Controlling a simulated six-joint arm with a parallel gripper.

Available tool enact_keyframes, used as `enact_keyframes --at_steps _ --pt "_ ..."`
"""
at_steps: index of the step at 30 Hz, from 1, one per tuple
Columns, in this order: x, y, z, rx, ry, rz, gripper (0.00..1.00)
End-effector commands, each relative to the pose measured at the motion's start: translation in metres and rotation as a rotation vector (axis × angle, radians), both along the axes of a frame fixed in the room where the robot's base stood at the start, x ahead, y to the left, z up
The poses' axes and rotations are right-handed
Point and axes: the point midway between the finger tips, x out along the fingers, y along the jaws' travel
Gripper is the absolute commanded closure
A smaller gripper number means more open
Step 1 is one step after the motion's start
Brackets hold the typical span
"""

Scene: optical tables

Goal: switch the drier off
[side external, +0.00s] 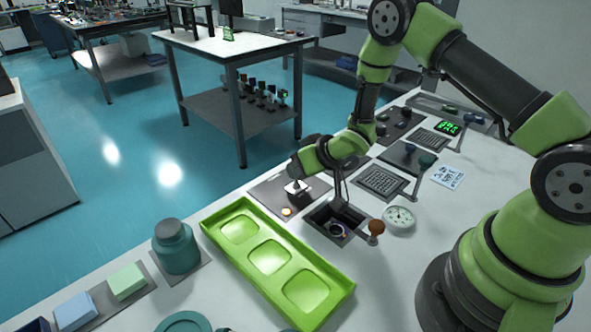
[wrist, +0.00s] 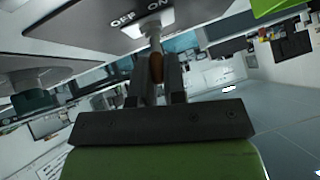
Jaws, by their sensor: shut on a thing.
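A dark panel (side external: 268,195) lies at the table's edge, left of an open dark well, with a lit amber lamp (side external: 286,211) on it. A white switch plate (side external: 302,189) on the panel is partly hidden by my gripper (side external: 297,180). In the wrist view, the switch plate (wrist: 160,22) carries a pale lever (wrist: 152,38) with a brown tip (wrist: 157,68), beside lettering that reads OFF and seemingly ON. My gripper (wrist: 158,72) is shut on the brown-tipped lever. I cannot tell which side the lever is set to.
Right of the panel is the open well (side external: 325,218), with a brown-knobbed handle (side external: 376,228) beside it and a round dial (side external: 399,218). A green tray (side external: 312,312) with three recesses lies in front. A teal jar (side external: 176,250) stands to its left. Grille units line the bench behind.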

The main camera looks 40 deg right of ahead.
Motion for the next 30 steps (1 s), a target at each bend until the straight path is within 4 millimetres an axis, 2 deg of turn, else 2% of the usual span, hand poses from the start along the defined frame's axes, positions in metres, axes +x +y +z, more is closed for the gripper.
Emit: enact_keyframes --at_steps 13,30 --pt "0.0009 -0.0115 -0.0031 0.268 -0.004 -0.004 1.00" --pt "0.0016 -0.0130 -0.0041 0.326 -0.006 -0.006 1.00"
